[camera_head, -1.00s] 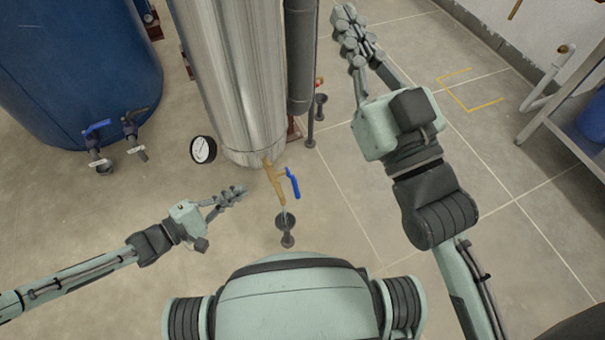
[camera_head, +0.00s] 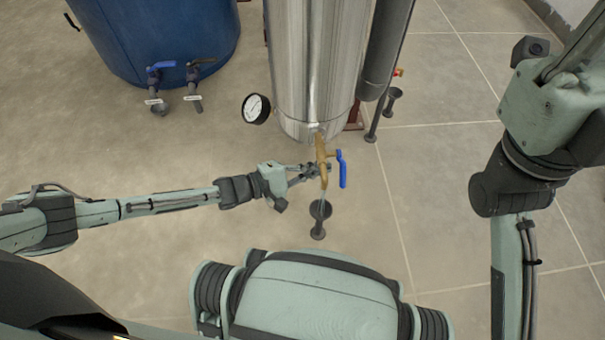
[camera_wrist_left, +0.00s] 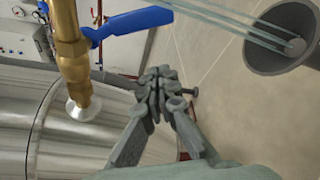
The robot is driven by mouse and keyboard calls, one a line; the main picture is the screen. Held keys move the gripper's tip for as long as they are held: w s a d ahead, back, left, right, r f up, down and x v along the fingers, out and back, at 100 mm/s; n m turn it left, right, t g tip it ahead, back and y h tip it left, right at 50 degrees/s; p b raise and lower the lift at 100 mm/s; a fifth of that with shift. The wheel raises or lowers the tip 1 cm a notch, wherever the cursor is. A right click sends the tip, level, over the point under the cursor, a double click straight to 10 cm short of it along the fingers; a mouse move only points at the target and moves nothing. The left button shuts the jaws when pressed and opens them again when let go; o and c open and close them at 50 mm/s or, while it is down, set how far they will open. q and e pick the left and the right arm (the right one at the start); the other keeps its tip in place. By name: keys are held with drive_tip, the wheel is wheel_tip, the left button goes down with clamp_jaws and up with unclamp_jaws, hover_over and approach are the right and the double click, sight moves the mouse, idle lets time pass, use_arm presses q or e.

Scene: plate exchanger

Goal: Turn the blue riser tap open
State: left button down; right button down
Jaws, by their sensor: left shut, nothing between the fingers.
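The riser tap (camera_head: 321,148) is a brass valve with a blue lever (camera_head: 342,169), low on the front of the steel cylinder. In the left wrist view the brass body (camera_wrist_left: 70,45) is at upper left, with the blue lever (camera_wrist_left: 130,22) pointing right.
A dark funnel drain (camera_head: 319,210) stands below the tap, with thin pale streaks like water running into it. A steel cylinder (camera_head: 315,70) with a pressure gauge (camera_head: 256,108) rises behind. A blue tank (camera_head: 165,35) with two valves stands left.

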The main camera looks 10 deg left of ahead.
sight(342, 169)
use_arm(q)
drive_tip(key=shift+s+d+r, duration=0.4)
drive_tip(key=shift+s+d, duration=0.15)
drive_tip(key=shift+d, duration=0.15)
drive_tip(key=shift+s+d+r, duration=0.4)
drive_tip(key=shift+s+d, duration=0.1)
drive_tip(key=shift+d, duration=0.2)
